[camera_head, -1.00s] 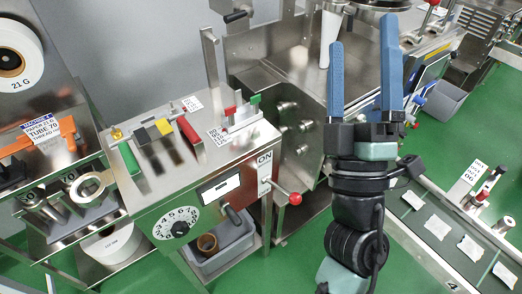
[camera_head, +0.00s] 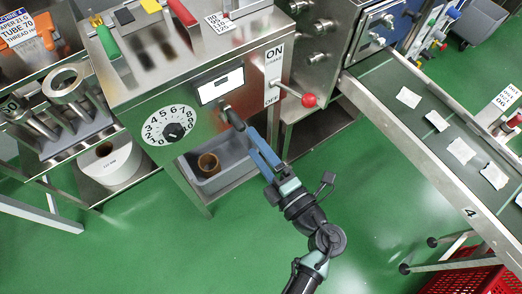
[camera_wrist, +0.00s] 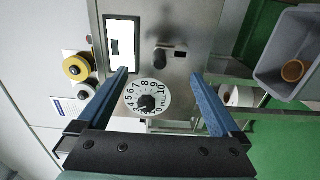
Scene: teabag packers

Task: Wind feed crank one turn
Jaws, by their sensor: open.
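A black handle (camera_head: 233,116), which looks like the feed crank, sticks out from the front of the steel cabinet (camera_head: 125,100), below a white display window (camera_head: 220,86). In the wrist view the black handle (camera_wrist: 160,58) shows between and beyond my fingertips. My gripper (camera_head: 253,136) is in front of the cabinet, just below and right of the handle in the head view. In the wrist view my gripper (camera_wrist: 160,76) is open, one blue finger on each side, with nothing between the fingers. I cannot tell whether a finger touches the handle.
A numbered dial (camera_head: 172,130) is left of the handle. A red-ball lever (camera_head: 309,100) sticks out at right, by an ON/OFF plate. A grey bin (camera_head: 222,180) with a brown roll stands below. A conveyor (camera_head: 400,135) runs along the right. Green floor is clear in front.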

